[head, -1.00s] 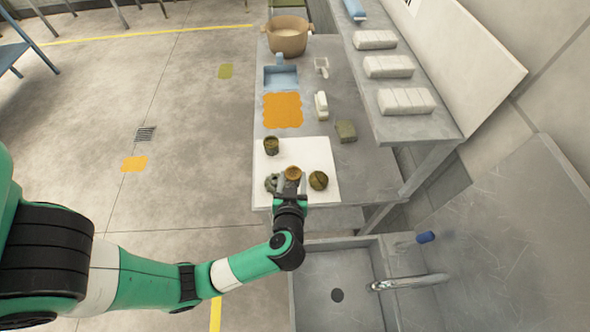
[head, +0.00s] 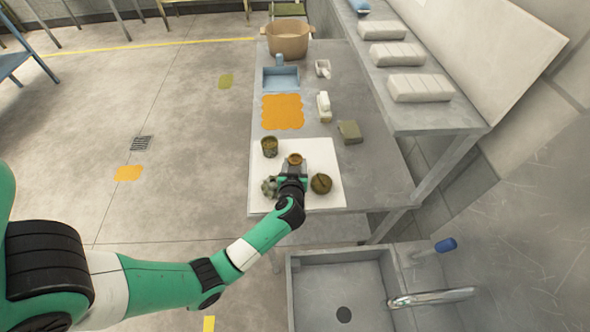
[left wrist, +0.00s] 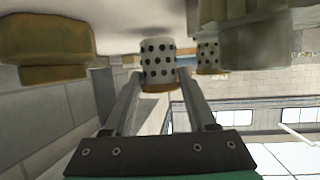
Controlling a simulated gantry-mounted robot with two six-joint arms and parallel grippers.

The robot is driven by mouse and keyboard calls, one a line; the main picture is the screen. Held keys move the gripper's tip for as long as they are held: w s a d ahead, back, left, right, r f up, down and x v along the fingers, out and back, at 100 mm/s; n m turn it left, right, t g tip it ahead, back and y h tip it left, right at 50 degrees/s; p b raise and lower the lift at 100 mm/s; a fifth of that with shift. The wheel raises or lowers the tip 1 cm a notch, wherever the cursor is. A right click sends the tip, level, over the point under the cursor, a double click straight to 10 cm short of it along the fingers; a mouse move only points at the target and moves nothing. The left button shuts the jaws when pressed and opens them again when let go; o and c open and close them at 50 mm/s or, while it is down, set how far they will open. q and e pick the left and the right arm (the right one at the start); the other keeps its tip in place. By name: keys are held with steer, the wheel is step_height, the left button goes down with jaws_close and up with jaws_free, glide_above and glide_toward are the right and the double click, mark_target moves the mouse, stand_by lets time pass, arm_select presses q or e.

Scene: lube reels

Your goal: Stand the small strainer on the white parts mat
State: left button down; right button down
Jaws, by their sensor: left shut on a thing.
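My left gripper (head: 293,170) is shut on the small strainer (head: 295,159), over the white parts mat (head: 318,150). In the left wrist view, the strainer (left wrist: 158,62) is a pale, perforated cylinder with a brown-yellow end, between the two fingers (left wrist: 158,78). That view appears upside down, with the pale mat surface at the top. The strainer's perforated end is close to that surface; I cannot tell whether it touches. My right gripper is not in view.
The mat also bears a dark cylinder (head: 269,147), a grey-green part (head: 269,187) left of the gripper and a round olive-brown part (head: 321,184) close to its right. A green-grey block (head: 350,132) and an orange mat (head: 282,111) lie beyond. A sink (head: 340,275) is in front.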

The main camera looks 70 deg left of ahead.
arm_select(q)
steer(key=shift+f, duration=0.3)
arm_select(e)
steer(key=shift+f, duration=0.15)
arm_select(q)
steer(key=shift+c, duration=1)
jaws_free()
steer(key=shift+f, duration=0.1)
steer(key=shift+s+d+r+p, duration=0.1)
steer(key=shift+d+r+p, duration=0.15)
steer(key=shift+p, duration=0.1)
steer(key=p+v, duration=0.4)
steer(key=v, duration=0.7)
steer(key=shift+d+r+p, duration=0.1)
steer(key=shift+p, duration=0.25)
steer(key=shift+s+d, duration=0.1)
steer(key=shift+s, duration=0.05)
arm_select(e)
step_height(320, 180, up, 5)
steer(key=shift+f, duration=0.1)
